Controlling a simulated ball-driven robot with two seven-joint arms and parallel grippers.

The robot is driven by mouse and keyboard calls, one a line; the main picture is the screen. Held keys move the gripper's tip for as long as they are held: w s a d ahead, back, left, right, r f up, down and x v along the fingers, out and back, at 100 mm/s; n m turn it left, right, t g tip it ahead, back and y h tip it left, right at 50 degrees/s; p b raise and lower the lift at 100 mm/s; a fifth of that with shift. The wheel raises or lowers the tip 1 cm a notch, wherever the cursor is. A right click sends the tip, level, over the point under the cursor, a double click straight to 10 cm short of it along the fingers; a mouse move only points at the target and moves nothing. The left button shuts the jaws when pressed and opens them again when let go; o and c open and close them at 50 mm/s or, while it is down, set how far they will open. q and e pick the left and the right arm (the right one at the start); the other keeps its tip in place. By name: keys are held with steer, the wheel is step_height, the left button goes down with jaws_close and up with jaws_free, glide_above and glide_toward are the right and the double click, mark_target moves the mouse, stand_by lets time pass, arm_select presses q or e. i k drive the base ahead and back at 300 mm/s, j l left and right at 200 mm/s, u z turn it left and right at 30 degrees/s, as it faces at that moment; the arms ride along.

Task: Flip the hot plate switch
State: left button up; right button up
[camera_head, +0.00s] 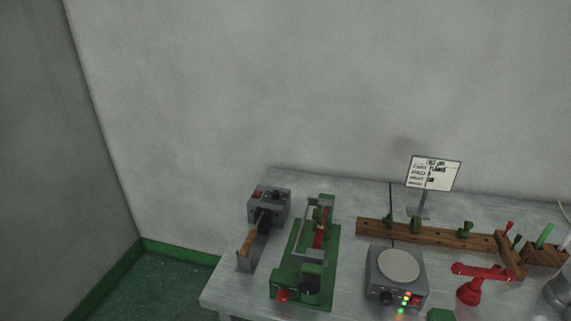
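The hot plate (397,278) is a grey box with a round pale top, standing on the table in the lower right part of the head view. Its front face has a dark knob, small lit green and orange lights, and a red switch (416,300) at the right end. The switch is too small to tell its position. Neither of my grippers shows in the view.
The grey table (228,286) also carries a grey device with a wooden handle (247,243), a green machine (303,275), a wooden rack (440,234), a red stand (474,283) and a sign (433,174). A wall stands behind. Green floor shows at left.

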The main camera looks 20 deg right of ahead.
mark_target(416, 301)
steer(key=z, duration=1.45)
